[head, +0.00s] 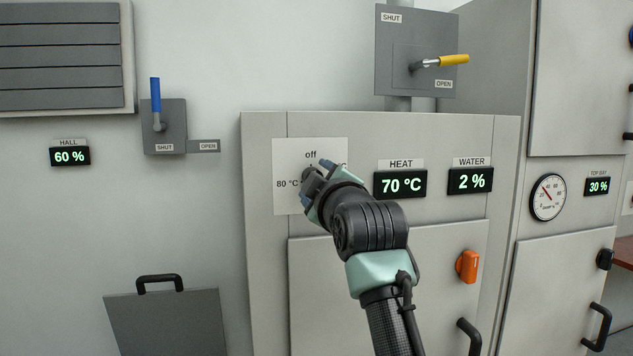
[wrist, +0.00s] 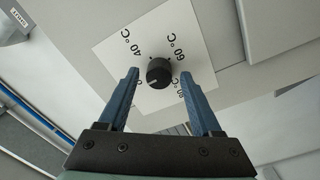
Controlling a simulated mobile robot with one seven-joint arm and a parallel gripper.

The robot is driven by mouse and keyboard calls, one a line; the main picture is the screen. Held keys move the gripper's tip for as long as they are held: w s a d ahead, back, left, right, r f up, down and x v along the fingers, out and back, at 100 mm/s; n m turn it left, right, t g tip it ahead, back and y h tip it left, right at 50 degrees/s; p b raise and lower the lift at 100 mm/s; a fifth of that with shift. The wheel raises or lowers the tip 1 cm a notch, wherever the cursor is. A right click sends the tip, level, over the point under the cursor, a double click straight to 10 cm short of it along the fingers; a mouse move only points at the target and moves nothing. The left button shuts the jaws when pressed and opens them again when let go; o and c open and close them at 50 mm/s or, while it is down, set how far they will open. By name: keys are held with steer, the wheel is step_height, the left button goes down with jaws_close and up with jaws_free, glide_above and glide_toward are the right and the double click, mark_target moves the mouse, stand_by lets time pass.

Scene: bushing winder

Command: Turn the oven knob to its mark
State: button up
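The oven knob (wrist: 159,73) is a round black knob on a white dial plate (wrist: 108,52). In the wrist view, its white pointer line faces lower left, toward a label mostly hidden by my left finger. The labels 40 °C, 60 °C and 80 °C run around it. In the head view, "off" is at the plate's top and 80 °C at its left; my gripper (head: 318,180) covers much of the plate (head: 284,153). My gripper's blue fingers are open, one on each side of the knob, with gaps; depth is unclear.
Displays for HEAT (head: 400,184), 70 °C, and WATER (head: 470,180), 2 %, sit right of the plate. An orange handle (head: 467,266) is below right. A yellow-handled lever (head: 440,61) is above, and a blue lever (head: 156,100) is on the left wall.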

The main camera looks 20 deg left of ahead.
stand_by(0.3)
steer(key=b+v, duration=0.3)
steer(key=v, duration=1)
steer(key=s+d+r+m+t+h+p, duration=0.2)
steer(key=s+d+r+m+t+h, duration=0.3)
steer(key=s+m, duration=0.4)
steer(key=s+d+r+m+t+h+p, duration=0.3)
steer(key=s+d+r+m+t+h, duration=0.2)
steer(key=s+d+r+m+t, duration=0.2)
steer(key=s+d+r+m, duration=0.1)
steer(key=s+r+m, duration=0.1)
steer(key=shift+s+d, duration=0.3)
